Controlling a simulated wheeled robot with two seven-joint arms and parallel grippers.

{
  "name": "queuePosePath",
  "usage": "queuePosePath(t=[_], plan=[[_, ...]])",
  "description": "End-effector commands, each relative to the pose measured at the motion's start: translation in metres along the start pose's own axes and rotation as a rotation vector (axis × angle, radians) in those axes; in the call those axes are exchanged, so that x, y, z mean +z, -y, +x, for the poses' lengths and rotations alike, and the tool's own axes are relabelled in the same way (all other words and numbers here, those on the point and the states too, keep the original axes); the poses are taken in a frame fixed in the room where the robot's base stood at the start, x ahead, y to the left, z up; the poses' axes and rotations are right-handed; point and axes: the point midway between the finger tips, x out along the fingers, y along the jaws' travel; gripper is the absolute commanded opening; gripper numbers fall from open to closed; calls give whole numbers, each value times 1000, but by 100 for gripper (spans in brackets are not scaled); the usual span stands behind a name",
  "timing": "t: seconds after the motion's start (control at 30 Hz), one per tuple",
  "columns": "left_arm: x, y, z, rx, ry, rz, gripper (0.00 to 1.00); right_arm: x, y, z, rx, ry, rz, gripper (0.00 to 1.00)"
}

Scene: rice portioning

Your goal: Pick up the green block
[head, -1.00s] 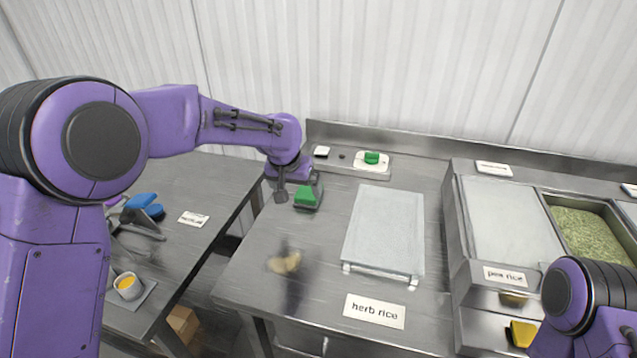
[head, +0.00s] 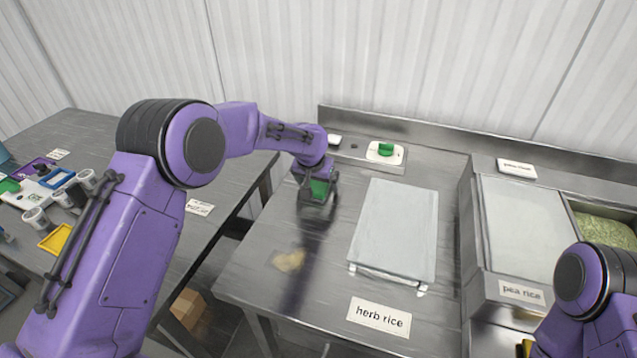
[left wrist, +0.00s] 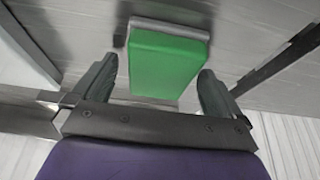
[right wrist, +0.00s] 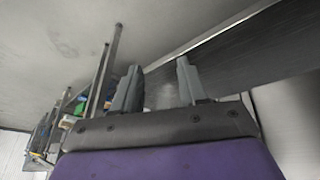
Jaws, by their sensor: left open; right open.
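The green block (head: 321,187) stands on the steel table, partly hidden by my left gripper (head: 317,197) in the head view. In the left wrist view the block (left wrist: 168,62), bright green with a pale base edge, lies between the two fingers of my left gripper (left wrist: 158,68). Gaps show on both sides, so the fingers are open around it and not closed on it. My right gripper (right wrist: 159,70) is open and empty in the right wrist view, away from the block.
A light grey lid or tray (head: 397,228) lies right of the block, with a "herb rice" label (head: 379,317) in front. A small green-topped white item (head: 386,153) sits at the back ledge. A tan smear (head: 290,261) marks the table. The "pea rice" counter (head: 522,292) is at right.

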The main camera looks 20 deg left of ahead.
Motion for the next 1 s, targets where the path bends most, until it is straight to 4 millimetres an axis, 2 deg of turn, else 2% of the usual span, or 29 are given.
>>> queuePosePath(t=[0.87, 0.9, 0.97, 1.0], plan=[[2, 1, 4, 0, -1, -1, 100, -1, 0, -4, 0, 1, 0, 43], [2, 1, 4, 0, -1, -1, 94, -1, 0, -4, 0, 1, 0, 43], [2, 1, 4, 0, -1, -1, 74, -1, 0, -4, 0, 1, 0, 43], [2, 1, 4, 0, -1, -1, 61, -1, 0, -4, 0, 1, 0, 43]])
